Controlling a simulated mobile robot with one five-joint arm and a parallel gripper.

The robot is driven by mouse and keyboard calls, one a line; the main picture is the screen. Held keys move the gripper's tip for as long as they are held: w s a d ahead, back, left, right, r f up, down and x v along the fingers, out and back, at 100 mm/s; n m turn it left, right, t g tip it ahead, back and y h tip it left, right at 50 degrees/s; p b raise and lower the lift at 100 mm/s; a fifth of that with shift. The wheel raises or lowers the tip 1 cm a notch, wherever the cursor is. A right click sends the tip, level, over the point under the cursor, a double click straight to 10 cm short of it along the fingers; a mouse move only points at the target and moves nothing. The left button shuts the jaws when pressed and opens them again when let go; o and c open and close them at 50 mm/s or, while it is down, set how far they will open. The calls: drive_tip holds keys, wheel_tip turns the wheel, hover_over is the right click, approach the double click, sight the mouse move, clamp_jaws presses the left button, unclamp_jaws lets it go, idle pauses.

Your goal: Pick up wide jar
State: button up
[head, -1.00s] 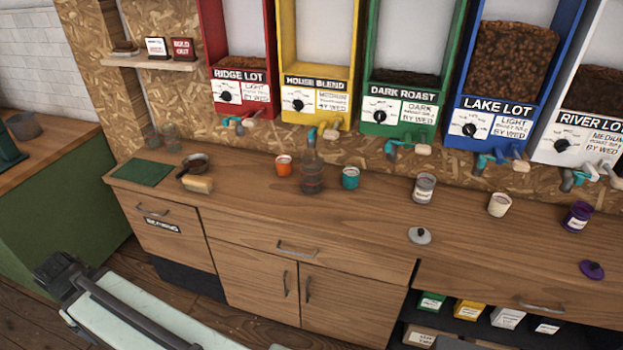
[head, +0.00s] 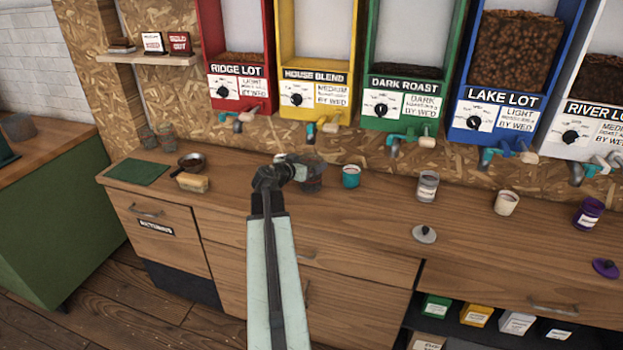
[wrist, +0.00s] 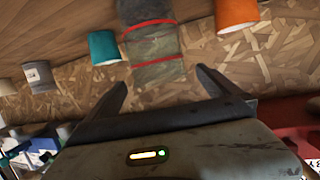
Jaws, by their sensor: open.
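The wide jar (head: 314,184), greyish and see-through with red bands, stands on the wooden counter, partly hidden behind my gripper (head: 298,172) in the head view. In the wrist view, which is upside down, the jar (wrist: 152,52) shows just beyond the open fingers. My gripper (wrist: 163,80) is open and empty, with the jar roughly in line with the gap between its fingertips. The jar looks apart from the fingers, though the exact distance is hard to tell.
A teal cup (head: 351,177) and an orange cup (wrist: 236,12) flank the jar closely. A labelled grey canister (head: 427,187) and cream cup (head: 506,203) stand farther right. A grey lid (head: 424,234) lies at the front. Dispenser taps (head: 325,124) hang behind.

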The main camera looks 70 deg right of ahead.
sight(316, 160)
drive_tip(key=b+x, duration=0.1)
drive_tip(key=x, duration=0.2)
drive_tip(key=f+b+x, duration=0.1)
drive_tip(key=x, duration=0.2)
drive_tip(key=shift+w, duration=0.1)
drive_tip(key=shift+d+f, duration=0.1)
drive_tip(key=shift+d, duration=0.2)
drive_tip(key=c, duration=2.1)
